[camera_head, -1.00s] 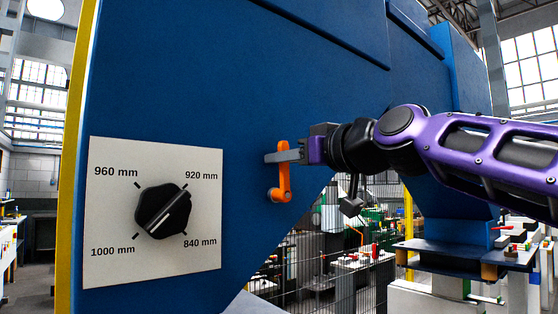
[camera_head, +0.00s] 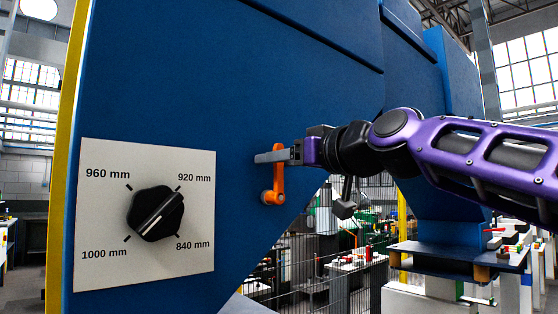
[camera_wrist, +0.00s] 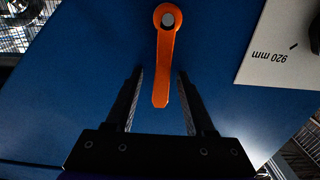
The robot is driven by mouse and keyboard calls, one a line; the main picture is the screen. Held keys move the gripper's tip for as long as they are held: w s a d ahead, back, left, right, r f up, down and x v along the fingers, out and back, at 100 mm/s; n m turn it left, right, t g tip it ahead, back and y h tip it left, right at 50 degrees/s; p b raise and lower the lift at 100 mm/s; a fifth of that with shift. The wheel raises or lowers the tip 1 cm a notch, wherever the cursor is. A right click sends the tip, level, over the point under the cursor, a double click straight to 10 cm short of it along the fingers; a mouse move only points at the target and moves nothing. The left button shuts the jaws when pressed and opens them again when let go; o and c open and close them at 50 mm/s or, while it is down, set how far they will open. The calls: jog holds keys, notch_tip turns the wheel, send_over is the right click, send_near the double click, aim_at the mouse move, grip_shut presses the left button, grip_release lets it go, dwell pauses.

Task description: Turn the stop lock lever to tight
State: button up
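The orange stop lock lever (camera_head: 278,181) is mounted on the blue machine panel (camera_head: 230,90). Its round pivot is at the bottom and its arm points up in the head view. In the wrist view the lever (camera_wrist: 163,68) hangs from its pivot at the top, with its free end between the finger tips. My gripper (camera_head: 268,156) reaches in from the right at the lever's upper end. In the wrist view my gripper (camera_wrist: 161,80) is open, with a gap on both sides of the lever. Neither finger visibly touches it.
A pale plate (camera_head: 90,230) with a black dial (camera_head: 155,213) sits left of the lever, marked 840 to 1000 mm. The panel's slanted lower edge runs below the lever. A wire fence (camera_head: 330,280) and workbenches stand behind at lower right.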

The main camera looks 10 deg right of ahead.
jog(key=b+v, duration=0.1)
jog(key=v, duration=1.6)
jog(key=shift+s, duration=0.2)
jog(key=shift+d+f, duration=0.1)
jog(key=shift+d, duration=0.05)
